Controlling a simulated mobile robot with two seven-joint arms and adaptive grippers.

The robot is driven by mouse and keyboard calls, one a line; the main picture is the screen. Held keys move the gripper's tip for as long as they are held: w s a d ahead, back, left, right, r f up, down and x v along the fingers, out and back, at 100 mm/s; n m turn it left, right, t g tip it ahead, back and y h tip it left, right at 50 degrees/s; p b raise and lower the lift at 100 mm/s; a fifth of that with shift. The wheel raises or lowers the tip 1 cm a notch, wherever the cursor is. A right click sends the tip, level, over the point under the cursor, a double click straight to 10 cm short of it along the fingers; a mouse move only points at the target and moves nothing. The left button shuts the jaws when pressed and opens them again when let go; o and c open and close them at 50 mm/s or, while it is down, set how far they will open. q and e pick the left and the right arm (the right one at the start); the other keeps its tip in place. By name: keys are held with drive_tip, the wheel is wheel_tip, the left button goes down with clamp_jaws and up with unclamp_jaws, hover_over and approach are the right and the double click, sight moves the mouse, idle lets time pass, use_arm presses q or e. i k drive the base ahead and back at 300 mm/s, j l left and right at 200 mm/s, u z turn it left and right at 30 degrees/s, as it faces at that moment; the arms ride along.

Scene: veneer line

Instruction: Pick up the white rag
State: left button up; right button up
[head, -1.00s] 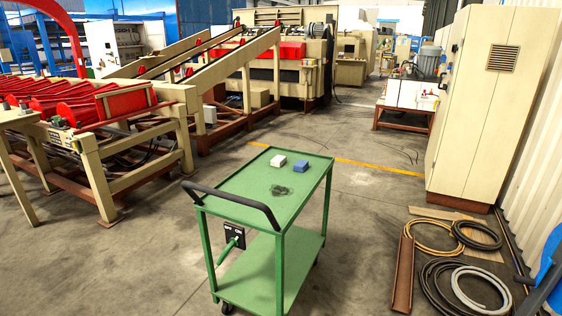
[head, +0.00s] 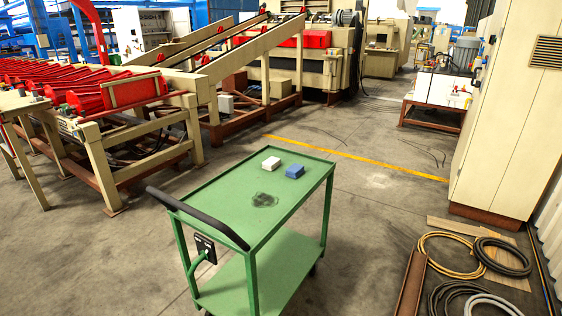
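A small white folded block, which looks like the white rag (head: 271,163), lies on the top shelf of a green cart (head: 217,190) in the middle of the head view. A similar blue folded block (head: 295,171) lies just to its right, with a small gap between them. Neither of my grippers is in view.
The cart has a black handle (head: 197,216) at its near left end. Hoses (head: 450,256) lie on the floor at right, beside a brown channel (head: 411,284). A beige cabinet (head: 515,120) stands behind them. A conveyor (head: 130,130) stands at left.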

sight(272, 163)
drive_tip(key=i+l, duration=0.2)
drive_tip(key=l, duration=0.15)
drive_tip(key=i+l, duration=0.4)
drive_tip(key=l, duration=0.25)
drive_tip(key=u, duration=0.05)
